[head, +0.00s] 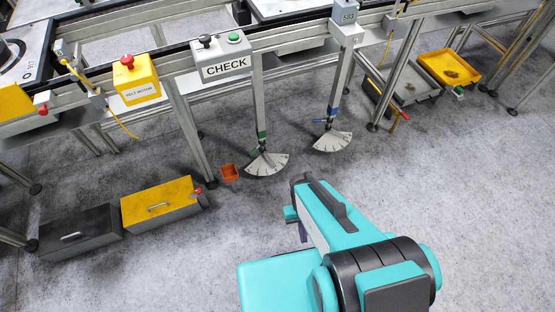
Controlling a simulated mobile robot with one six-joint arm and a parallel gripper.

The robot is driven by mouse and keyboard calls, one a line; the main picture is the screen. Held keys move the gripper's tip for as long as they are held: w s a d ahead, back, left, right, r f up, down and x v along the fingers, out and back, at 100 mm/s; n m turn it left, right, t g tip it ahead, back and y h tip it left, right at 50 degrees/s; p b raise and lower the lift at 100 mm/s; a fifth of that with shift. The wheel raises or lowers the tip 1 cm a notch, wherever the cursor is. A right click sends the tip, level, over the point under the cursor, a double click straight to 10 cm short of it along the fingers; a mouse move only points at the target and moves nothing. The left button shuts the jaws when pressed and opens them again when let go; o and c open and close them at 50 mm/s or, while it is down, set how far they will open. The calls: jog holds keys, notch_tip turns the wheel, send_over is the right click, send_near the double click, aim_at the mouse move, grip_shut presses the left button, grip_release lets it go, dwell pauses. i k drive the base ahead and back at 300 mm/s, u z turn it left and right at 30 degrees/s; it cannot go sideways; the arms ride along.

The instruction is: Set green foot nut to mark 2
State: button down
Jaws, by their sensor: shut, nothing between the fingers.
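The green foot nut (262,135) sits low on a table leg near the picture's middle, under the CHECK box. A small green part shows just below it, above a pale fan-shaped scale plate (267,165) on the floor. The scale's marks are too small to read, so I cannot tell which one the nut points to. My gripper (302,232) is mostly hidden by my teal arm; only a small dark part shows. It is shut and empty, below and right of the scale, apart from the nut.
A blue foot nut (333,114) with its own scale (333,141) is on the leg to the right. A small orange bin (229,173) stands left of the green nut's scale. Yellow (160,203) and dark (80,233) boxes lie at left.

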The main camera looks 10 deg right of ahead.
aim_at(264, 151)
jog(key=u, duration=0.1)
jog(key=i, duration=0.95)
jog(key=u, duration=0.7)
jog(key=k, duration=0.15)
jog(key=z, duration=2.6)
